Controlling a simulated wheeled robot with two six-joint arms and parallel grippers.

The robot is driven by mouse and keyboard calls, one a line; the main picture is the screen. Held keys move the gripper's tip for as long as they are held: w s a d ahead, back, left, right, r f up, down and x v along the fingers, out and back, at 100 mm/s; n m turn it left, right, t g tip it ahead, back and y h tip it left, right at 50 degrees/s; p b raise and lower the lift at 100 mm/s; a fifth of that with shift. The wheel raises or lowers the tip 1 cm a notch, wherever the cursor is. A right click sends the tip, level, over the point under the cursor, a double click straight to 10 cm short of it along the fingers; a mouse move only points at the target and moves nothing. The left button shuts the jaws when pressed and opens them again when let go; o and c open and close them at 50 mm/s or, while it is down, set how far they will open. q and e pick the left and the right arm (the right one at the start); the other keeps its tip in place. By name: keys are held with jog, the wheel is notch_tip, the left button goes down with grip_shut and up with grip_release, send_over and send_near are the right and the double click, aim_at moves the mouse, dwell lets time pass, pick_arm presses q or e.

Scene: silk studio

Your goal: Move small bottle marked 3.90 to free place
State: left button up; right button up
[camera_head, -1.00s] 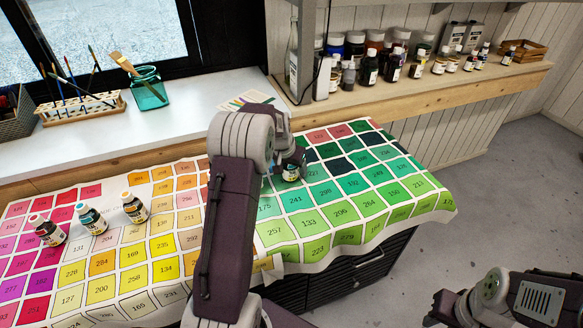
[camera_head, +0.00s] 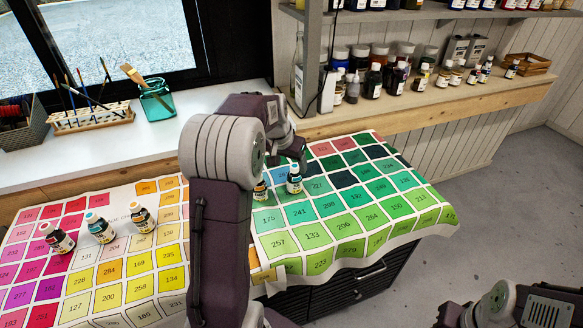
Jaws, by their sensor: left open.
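One has a teal cap (camera_head: 294,180); the other (camera_head: 260,189) is partly covered by my left arm. My left gripper (camera_head: 298,160) is open just above and behind the teal-capped bottle, its fingers partly hidden by my arm. I cannot read a 3.90 mark on any label. Part of my right arm shows at bottom right; its fingertips are out of view.
A brush rack (camera_head: 92,117) and a teal glass jar (camera_head: 157,102) stand on the white sill. A wooden shelf (camera_head: 440,97) at the back right holds several bottles and a small crate (camera_head: 528,64). Much of the chart's green right side is clear.

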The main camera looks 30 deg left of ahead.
pick_arm(q)
jog(key=s+d+f, duration=0.2)
jog(key=s+d, duration=0.1)
jog(key=s, duration=0.1)
jog(key=s+d+f+g, duration=0.1)
jog(key=s+d+f, duration=0.1)
jog(key=s+d, duration=0.2)
jog(key=s+d+f+g, duration=0.1)
jog(key=s+d+f, duration=0.1)
jog(key=s+d, duration=0.2)
jog(key=shift+d+f+h, duration=0.2)
jog(key=shift+f+h, duration=0.1)
jog(key=s+d+f, duration=0.1)
jog(key=s+d, duration=0.1)
jog(key=s, duration=0.3)
jog(key=s+d+f+g, duration=0.1)
jog(key=s+f, duration=0.1)
jog(key=s, duration=0.3)
jog(key=shift+d+f+m, duration=0.3)
jog(key=shift+d+m, duration=0.05)
jog(key=shift+m, duration=0.05)
